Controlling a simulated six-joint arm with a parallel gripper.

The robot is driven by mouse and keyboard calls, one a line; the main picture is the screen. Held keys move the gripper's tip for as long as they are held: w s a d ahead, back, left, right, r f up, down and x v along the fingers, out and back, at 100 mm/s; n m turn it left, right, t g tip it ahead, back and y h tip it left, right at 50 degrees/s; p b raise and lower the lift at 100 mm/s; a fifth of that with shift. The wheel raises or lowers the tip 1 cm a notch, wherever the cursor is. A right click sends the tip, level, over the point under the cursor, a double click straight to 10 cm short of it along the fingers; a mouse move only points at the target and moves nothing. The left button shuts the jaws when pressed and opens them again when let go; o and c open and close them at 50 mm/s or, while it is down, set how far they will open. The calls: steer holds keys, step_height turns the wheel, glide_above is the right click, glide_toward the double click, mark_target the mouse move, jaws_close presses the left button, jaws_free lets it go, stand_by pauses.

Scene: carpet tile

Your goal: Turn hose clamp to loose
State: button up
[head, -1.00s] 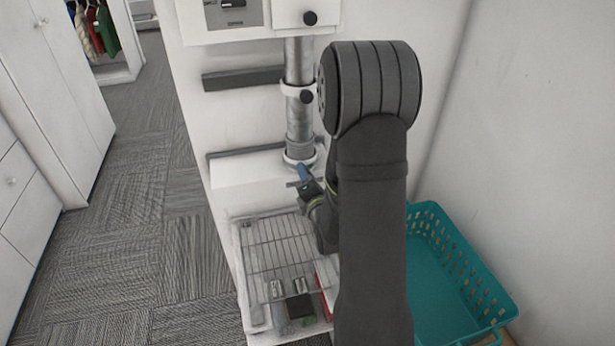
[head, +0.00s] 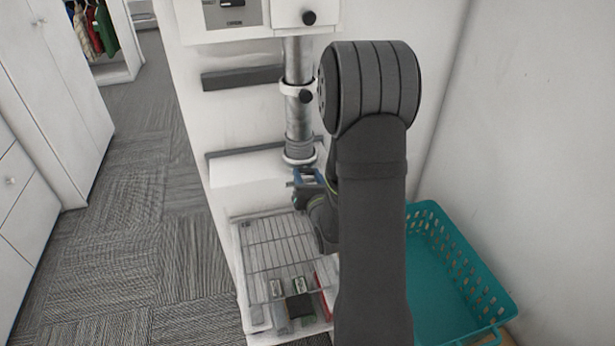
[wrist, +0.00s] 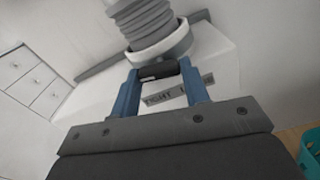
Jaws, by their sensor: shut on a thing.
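The hose clamp (head: 299,161) is a pale ring around the lower end of the grey corrugated hose (head: 300,147). In the wrist view the ring (wrist: 166,50) has a dark block (wrist: 158,71) on its near side. My gripper (head: 308,174) is just below and in front of the ring. Its two blue fingers stand on either side of the dark block in the wrist view (wrist: 160,76), shut on it. A label plate (wrist: 175,91) behind the fingers reads "TIGHT"; a finger partly hides its other word. In the head view the fingers hide the block.
A wire rack (head: 275,241) with small items stands below the hose. A teal basket (head: 461,262) is on the right, close to my arm. A metal pipe (head: 299,65) with a bracket and black knob (head: 306,96) rises above. Carpet on the left is clear.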

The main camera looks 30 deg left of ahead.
steer(key=shift+n, duration=0.5)
steer(key=o, duration=1)
steer(key=v, duration=1.2)
